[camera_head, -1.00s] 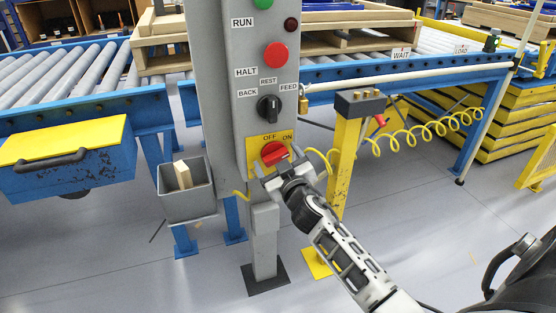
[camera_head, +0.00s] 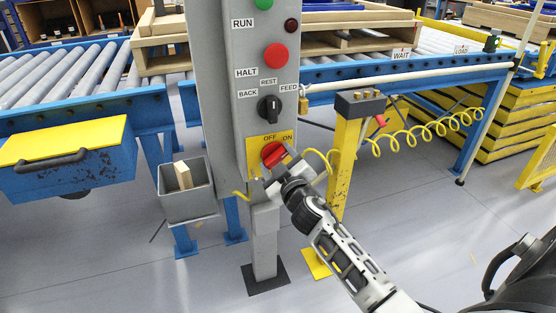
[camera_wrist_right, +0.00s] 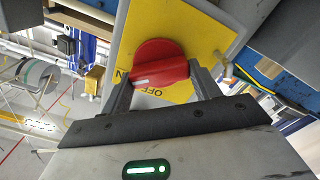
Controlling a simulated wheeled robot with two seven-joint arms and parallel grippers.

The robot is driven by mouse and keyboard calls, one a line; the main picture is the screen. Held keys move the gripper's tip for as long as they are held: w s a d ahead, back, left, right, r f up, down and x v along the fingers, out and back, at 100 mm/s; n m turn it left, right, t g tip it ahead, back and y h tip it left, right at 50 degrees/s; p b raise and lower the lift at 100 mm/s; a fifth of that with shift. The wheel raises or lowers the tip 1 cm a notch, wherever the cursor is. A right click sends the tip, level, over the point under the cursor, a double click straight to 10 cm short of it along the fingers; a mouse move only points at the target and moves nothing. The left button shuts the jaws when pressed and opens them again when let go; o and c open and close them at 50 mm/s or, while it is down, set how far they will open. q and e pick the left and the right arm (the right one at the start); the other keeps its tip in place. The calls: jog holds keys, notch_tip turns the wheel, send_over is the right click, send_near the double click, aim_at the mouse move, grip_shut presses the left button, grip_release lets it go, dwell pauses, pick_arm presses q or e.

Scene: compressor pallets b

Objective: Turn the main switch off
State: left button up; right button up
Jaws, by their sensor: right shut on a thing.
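The main switch is a red rotary knob (camera_head: 273,154) on a yellow plate (camera_head: 257,147) marked OFF and ON, low on the grey control post. In the right wrist view the red knob (camera_wrist_right: 160,66) sits between the two fingers, its white mark towards the left, near the ON lettering. My right gripper (camera_head: 274,168) is shut on the knob, reaching it from the lower right. In the wrist view the fingers of my right gripper (camera_wrist_right: 163,90) lie on either side of the knob. My left gripper is not in view.
Above on the post (camera_head: 215,90) are a black selector (camera_head: 269,108), a red HALT button (camera_head: 276,56) and a green button (camera_head: 263,3). A grey bin (camera_head: 188,205) hangs at the left. A yellow stand (camera_head: 346,150) with a coiled yellow cable (camera_head: 430,132) is at the right.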

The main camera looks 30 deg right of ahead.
jog(key=n, duration=0.5)
jog(key=shift+f+n, duration=0.1)
jog(key=shift+n, duration=0.2)
jog(key=n, duration=0.4)
jog(key=shift+n, duration=0.7)
jog(key=o, duration=1)
jog(key=shift+a, duration=0.1)
jog(key=v, duration=1.6)
jog(key=shift+f+b, duration=0.1)
jog(key=shift+b, duration=0.25)
